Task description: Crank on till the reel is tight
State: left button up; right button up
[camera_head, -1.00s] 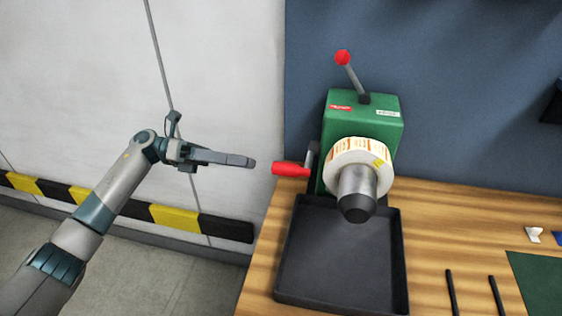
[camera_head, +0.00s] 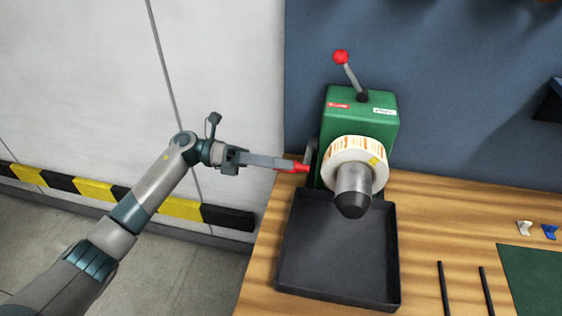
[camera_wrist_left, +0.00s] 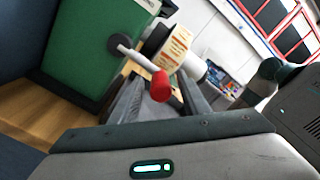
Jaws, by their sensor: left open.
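The green rewinder (camera_head: 365,115) stands on the wooden bench with the label reel (camera_head: 357,160) on its front, over a dark spindle end (camera_head: 352,195). The red crank grip (camera_head: 302,169) sticks out to the left of the rewinder. My left gripper (camera_head: 292,165) reaches it from the left, its fingers partly hiding it. In the left wrist view, the red grip (camera_wrist_left: 161,86) sits between the open fingers (camera_wrist_left: 160,98), and the crank arm (camera_wrist_left: 135,55) runs back to the green body. Contact between fingers and grip cannot be told. My right gripper is out of view.
A black tray (camera_head: 298,283) sits below the reel. A lever with a red ball (camera_head: 341,57) rises from the rewinder's top. Two black rods (camera_head: 443,288), small white and blue pieces (camera_head: 524,227) and a green mat (camera_head: 535,280) lie at right.

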pick_arm(q)
jog(key=shift+c, duration=0.3)
grip_shut()
jog(key=shift+r, duration=0.1)
